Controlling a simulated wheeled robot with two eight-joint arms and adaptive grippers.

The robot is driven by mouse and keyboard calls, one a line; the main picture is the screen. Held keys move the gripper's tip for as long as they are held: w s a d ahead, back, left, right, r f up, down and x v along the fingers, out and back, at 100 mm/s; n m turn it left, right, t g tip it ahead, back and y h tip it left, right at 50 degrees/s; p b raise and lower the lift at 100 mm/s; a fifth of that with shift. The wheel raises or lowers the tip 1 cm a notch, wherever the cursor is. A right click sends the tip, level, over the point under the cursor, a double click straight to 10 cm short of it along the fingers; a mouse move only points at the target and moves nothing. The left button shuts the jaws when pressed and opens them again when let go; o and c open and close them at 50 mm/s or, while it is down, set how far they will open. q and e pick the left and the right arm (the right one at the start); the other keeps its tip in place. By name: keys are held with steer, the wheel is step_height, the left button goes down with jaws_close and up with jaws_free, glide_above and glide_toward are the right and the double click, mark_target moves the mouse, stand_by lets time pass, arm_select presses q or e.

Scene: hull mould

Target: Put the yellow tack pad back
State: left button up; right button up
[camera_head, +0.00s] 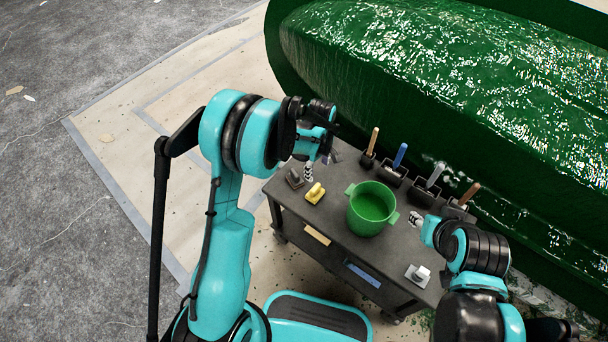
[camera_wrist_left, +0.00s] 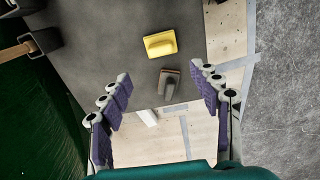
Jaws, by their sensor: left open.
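The yellow tack pad (camera_head: 315,194) lies on the dark top of the cart (camera_head: 332,224), near its left end. It also shows in the left wrist view (camera_wrist_left: 160,43), beyond my fingertips. My left gripper (camera_head: 320,166) is above the cart's left end, beside the yellow pad in the picture and apart from it. In the left wrist view its fingers (camera_wrist_left: 160,76) are spread wide with nothing between the pads. Of my right gripper, only a small part (camera_head: 416,218) shows past the right arm, beside the green bucket; its jaws are mostly hidden.
A dark grey pad (camera_head: 294,178) lies beside the yellow one. A green bucket (camera_head: 369,211) stands mid-cart, and a pale block (camera_head: 418,273) lies at the right end. Several handled tools in black holders (camera_head: 392,174) line the back edge, near the green hull mould (camera_head: 430,70).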

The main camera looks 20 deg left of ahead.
arm_select(q)
steer(key=s+a+r+m+t, duration=0.2)
steer(key=s+r+m, duration=0.3)
steer(key=r, duration=0.4)
steer(key=s+a+r+m+t, duration=0.2)
steer(key=s+a+r+m, duration=0.1)
steer(key=s+r, duration=0.6)
steer(key=s+a+r+m+t, duration=0.1)
steer(key=s+r+m+t, duration=0.1)
steer(key=s+m, duration=0.3)
steer(key=shift+s+t, duration=0.5)
steer(key=shift+s, duration=0.75)
steer(key=shift+a, duration=0.1)
